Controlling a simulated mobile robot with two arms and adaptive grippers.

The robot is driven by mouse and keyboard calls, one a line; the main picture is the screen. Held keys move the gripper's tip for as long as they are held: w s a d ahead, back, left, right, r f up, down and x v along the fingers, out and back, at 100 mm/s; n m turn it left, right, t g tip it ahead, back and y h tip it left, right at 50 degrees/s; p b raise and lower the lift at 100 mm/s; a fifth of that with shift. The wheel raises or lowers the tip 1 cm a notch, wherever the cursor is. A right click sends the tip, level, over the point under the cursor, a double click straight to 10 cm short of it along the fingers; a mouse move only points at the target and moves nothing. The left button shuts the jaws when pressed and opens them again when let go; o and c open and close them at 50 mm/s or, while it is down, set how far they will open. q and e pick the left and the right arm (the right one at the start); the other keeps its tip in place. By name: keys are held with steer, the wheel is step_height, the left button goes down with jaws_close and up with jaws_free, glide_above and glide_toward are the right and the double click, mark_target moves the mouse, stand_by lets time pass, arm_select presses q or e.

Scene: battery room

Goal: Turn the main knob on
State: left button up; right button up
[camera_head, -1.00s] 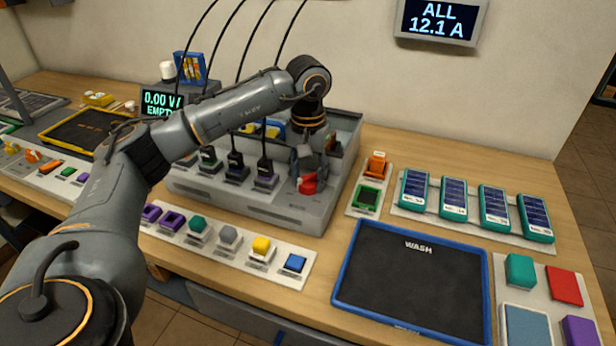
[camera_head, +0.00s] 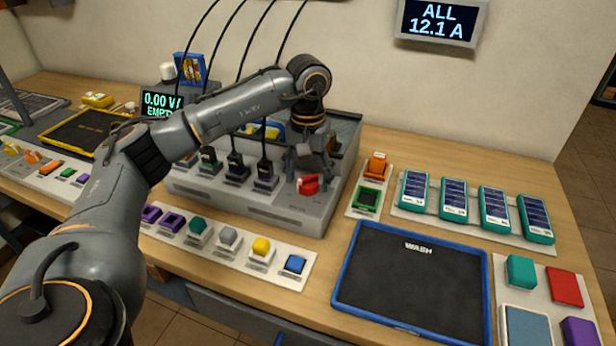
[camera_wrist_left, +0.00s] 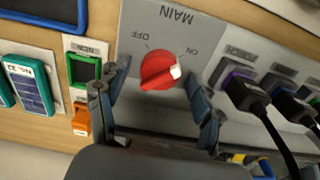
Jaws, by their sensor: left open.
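The main knob (camera_head: 308,184) is red and sits on the front right of the grey charger box. It also shows in the left wrist view (camera_wrist_left: 158,70), under the inverted "MAIN" lettering. Its white mark is at the right end of the knob, on the side of the "ON" label (camera_wrist_left: 192,51) and away from the "OFF" label (camera_wrist_left: 154,37). My left gripper (camera_head: 316,165) is just above and behind the knob in the head view. In the wrist view its open fingers (camera_wrist_left: 157,80) spread to either side of the knob, with gaps. My right gripper is out of view.
Black plugs with cables (camera_head: 237,168) stand on the charger box (camera_head: 270,207), beside the knob. An orange switch (camera_head: 376,165) and a green-framed socket (camera_head: 367,198) are to its right. The blue-rimmed wash tray (camera_head: 410,285) lies in front right.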

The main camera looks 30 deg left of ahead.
mark_target(308, 178)
arm_select(q)
step_height(308, 178, up, 12)
steer(key=shift+f, duration=0.2)
stand_by(0.6)
